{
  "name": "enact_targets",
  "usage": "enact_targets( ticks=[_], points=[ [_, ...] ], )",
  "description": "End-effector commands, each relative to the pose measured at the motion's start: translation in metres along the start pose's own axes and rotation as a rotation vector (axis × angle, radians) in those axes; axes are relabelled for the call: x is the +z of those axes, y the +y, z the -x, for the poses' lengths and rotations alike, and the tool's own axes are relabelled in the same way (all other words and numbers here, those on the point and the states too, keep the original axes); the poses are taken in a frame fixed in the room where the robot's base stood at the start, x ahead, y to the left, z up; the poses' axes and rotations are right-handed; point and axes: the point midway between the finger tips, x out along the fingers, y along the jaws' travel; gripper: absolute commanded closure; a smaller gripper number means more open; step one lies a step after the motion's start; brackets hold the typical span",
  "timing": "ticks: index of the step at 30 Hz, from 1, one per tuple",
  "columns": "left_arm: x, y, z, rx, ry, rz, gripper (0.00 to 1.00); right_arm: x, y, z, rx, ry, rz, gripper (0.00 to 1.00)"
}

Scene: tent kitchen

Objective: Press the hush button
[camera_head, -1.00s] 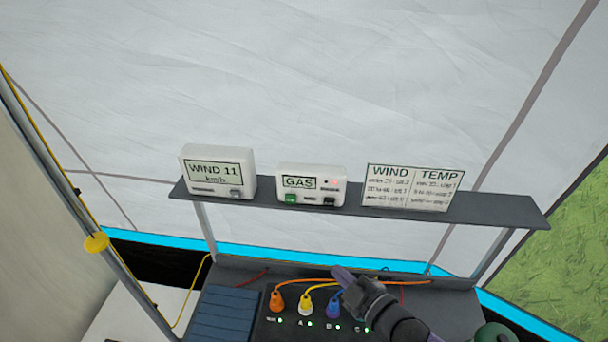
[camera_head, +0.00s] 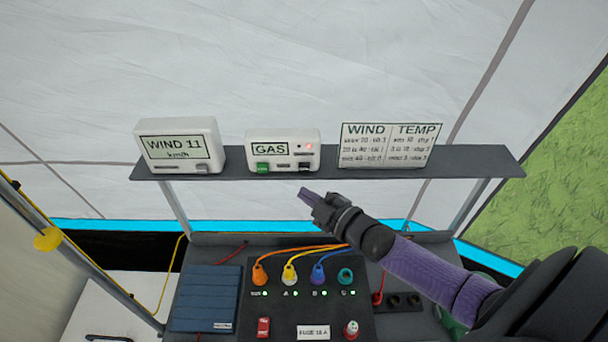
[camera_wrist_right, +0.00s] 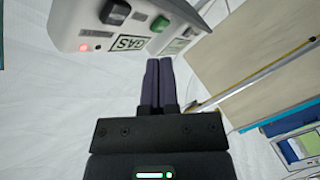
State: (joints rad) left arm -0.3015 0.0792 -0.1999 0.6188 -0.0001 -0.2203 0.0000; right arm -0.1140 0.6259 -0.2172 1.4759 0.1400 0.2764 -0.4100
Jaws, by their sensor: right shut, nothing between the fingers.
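The white GAS alarm box (camera_head: 283,143) stands on the dark shelf, with a green button (camera_head: 263,167) at its lower left and a black button (camera_head: 304,166) at its lower right. A red light (camera_head: 309,146) glows above the black button. I cannot read which button is marked hush. My right gripper (camera_head: 303,192) is shut and empty, just below the shelf's front edge under the black button. In the right wrist view its fingers (camera_wrist_right: 157,64) point at the box, near the black button (camera_wrist_right: 115,12) and green button (camera_wrist_right: 160,23); they look apart from both. My left gripper is out of view.
A WIND display (camera_head: 180,140) and a WIND/TEMP chart (camera_head: 388,146) flank the box on the shelf (camera_head: 470,163). Below are a power panel (camera_head: 285,301) with coloured plugs and cables, and a blue ribbed block (camera_head: 207,298). The tent wall is behind.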

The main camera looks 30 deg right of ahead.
Motion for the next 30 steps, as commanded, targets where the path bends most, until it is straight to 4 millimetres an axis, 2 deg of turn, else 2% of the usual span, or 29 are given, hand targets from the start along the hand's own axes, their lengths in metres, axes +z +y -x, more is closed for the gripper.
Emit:
enact_targets(
  ticks=[1,3,9,30],
  points=[
    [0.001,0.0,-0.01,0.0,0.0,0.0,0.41,0.007,0.001,-0.005,0.002,0.001,0.003,1.0],
    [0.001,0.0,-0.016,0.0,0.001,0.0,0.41,0.011,0.006,-0.012,0.002,0.001,0.005,1.0],
    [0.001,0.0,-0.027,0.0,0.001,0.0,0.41,0.019,0.016,-0.024,0.001,0.0,0.002,1.0],
    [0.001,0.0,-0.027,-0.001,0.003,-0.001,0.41,0.02,0.02,-0.026,0.001,-0.001,0.0,1.0]
  ],
)
